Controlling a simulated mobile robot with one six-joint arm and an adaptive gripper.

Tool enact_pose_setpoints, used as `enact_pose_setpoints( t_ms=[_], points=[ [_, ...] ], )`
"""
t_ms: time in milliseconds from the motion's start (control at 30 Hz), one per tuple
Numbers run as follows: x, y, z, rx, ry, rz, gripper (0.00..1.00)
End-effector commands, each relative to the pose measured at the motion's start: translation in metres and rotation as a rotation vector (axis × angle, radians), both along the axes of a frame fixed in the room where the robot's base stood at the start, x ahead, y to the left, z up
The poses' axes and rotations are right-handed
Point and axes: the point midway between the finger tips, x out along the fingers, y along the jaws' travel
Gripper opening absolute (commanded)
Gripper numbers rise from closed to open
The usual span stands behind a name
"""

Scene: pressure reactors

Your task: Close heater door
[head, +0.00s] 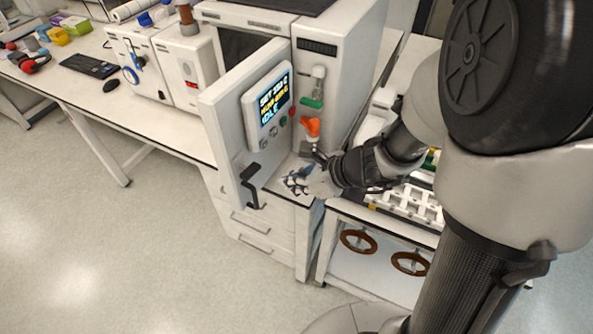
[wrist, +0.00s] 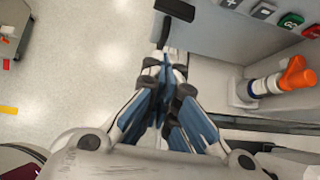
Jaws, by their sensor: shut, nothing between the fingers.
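The heater door (head: 218,115) is a white panel standing open, swung out from the heater (head: 262,17). It carries a lit screen (head: 270,101), several buttons and a black handle (head: 251,186) low on its face. The dark heater opening (head: 240,46) shows behind it. In the wrist view, the door face (wrist: 225,45) fills the upper right and the black handle (wrist: 175,10) is at the top. My gripper (head: 293,181) is shut and empty, to the right of the handle on the panel's screen side. Its blue-padded fingers (wrist: 164,68) point toward the handle; contact cannot be told.
An orange-handled valve (head: 311,127) sits on the cabinet right of the door, close to my gripper. White drawers (head: 253,222) are below. A cart with brown handwheels (head: 358,241) stands at right. The left bench holds a keyboard (head: 89,66). Open floor lies at front left.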

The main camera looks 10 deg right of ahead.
Motion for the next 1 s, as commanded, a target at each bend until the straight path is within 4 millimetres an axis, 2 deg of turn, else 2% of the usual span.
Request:
enact_pose_setpoints(
  t_ms=[33, 267, 533, 1000],
  points=[
    [0.005, 0.008, -0.014, -0.001, 0.002, 0.006, 0.0],
    [0.027, 0.034, -0.044, -0.001, 0.0, 0.006, 0.0],
    [0.048, 0.057, -0.038, -0.002, -0.002, 0.004, 0.0],
    [0.051, 0.06, -0.038, -0.002, -0.002, 0.001, 0.0]
  ],
)
